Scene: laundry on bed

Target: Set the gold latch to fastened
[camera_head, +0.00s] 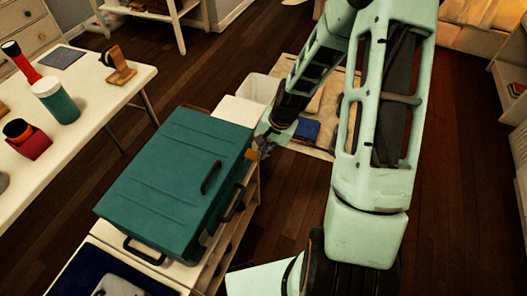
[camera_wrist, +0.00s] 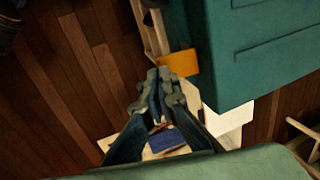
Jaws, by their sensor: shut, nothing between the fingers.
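A teal case (camera_head: 178,172) with a closed lid and dark handles lies on a low shelf unit. The gold latch (camera_wrist: 180,63) is a small flat plate at the edge of the case in the wrist view, sticking out past its side; I cannot tell whether it is fastened. In the head view the latch (camera_head: 252,155) is a small gold spot at the case's far right corner. My gripper (camera_wrist: 161,73) is shut and empty, its tips right beside the latch's lower left edge; whether they touch is unclear. In the head view my gripper (camera_head: 265,146) is small and partly blurred.
A white table (camera_head: 95,100) at left holds a green cup (camera_head: 58,103), a red flashlight (camera_head: 20,60) and a headphone stand (camera_head: 119,66). Beyond the case are a white bin (camera_head: 258,88) and a blue book (camera_head: 307,129). Wood floor is open between table and case.

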